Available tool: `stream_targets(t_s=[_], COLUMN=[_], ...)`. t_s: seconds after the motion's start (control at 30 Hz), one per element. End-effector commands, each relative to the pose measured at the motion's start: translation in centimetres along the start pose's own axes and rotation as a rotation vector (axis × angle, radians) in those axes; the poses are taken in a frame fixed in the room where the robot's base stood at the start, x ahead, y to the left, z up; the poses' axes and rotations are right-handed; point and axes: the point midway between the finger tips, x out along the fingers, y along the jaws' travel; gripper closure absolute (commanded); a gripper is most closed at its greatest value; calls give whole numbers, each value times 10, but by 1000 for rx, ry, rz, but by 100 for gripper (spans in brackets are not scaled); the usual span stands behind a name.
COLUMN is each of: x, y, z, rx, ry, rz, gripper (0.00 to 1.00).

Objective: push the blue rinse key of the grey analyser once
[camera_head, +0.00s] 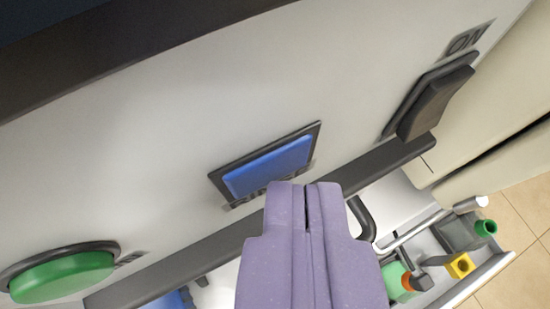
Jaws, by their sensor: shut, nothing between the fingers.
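The blue rinse key (268,167) is a rectangular key in a dark frame on the light grey front of the analyser (150,130). A label under it is partly hidden by my gripper. My gripper (306,186) is purple, shut and empty. Its tips show just below and slightly right of the blue key in the picture. I cannot tell whether they touch the panel.
A round green button (62,276) is at lower left. A dark rocker switch (435,102) marked ON is at upper right. A dark ledge (385,165) runs under the keys. A tray (480,272) with small coloured items lies at lower right.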

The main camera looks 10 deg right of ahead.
Motion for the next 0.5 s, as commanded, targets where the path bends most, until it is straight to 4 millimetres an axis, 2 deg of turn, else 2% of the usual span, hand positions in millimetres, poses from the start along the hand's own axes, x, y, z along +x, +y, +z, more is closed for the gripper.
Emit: stream_targets(t_s=[0.5], x=[-6], y=[4], z=[6], rx=[-1], ry=[0], rz=[-1], gripper=[100])
